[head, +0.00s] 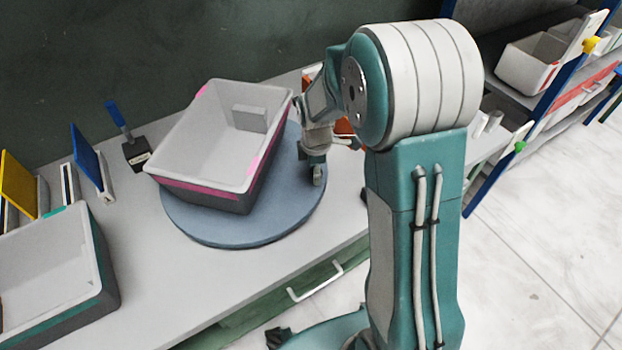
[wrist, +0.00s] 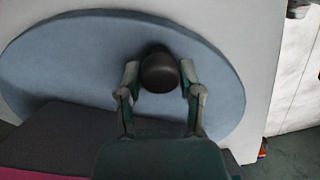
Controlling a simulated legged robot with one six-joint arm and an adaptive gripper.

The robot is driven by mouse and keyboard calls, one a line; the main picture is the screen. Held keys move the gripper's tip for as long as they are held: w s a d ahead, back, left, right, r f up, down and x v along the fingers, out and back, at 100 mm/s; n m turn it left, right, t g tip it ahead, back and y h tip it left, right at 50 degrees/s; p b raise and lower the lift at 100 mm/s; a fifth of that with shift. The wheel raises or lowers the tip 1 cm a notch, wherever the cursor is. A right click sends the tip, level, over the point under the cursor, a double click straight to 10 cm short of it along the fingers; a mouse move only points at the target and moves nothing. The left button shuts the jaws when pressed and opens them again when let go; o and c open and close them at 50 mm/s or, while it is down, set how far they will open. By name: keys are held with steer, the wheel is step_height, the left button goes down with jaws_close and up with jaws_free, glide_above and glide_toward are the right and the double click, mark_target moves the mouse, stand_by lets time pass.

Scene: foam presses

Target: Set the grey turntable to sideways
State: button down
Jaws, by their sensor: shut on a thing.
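The grey turntable (head: 236,229) is a round blue-grey disc on the worktop. A grey bin with a pink band (head: 200,150) sits on it, tilted across the picture. In the wrist view the turntable (wrist: 70,62) fills much of the picture, with a dark round knob (wrist: 159,72) standing on it near the edge. My gripper (wrist: 160,80) has one finger on each side of the knob and is shut on it. In the head view my gripper (head: 315,175) is at the disc's right side, and the arm partly hides it. The knob shows there only as a small post below the fingers.
Another grey bin (head: 105,262) with a green band stands at the left front. Blue and yellow upright panels (head: 86,156) and a small blue-handled item (head: 135,150) stand at the left back. A shelf with bins (head: 530,65) is at the right. A drawer handle (head: 315,283) is below the worktop edge.

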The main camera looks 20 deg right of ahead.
steer(key=w, duration=0.1)
steer(key=w+d+n, duration=0.1)
steer(key=w+n, duration=0.1)
steer(key=w, duration=0.1)
steer(key=shift+d, duration=0.4)
steer(key=w+n, duration=0.1)
steer(key=w, duration=0.1)
steer(key=w+d+n, duration=0.1)
steer(key=w, duration=0.1)
steer(key=shift+f+n, duration=0.1)
steer(key=shift+n, duration=0.3)
steer(key=w+n, duration=0.2)
steer(key=w, duration=0.1)
steer(key=shift+w, duration=0.1)
steer(key=shift+w+a+n, duration=0.2)
steer(key=shift+w+n, duration=0.4)
steer(key=shift+w, duration=0.45)
steer(key=shift+w+a+n, duration=0.2)
steer(key=shift+w+n, duration=0.4)
steer(key=shift+w, duration=0.4)
steer(key=shift+c, duration=1.3)
jaws_free()
steer(key=shift+w, duration=0.1)
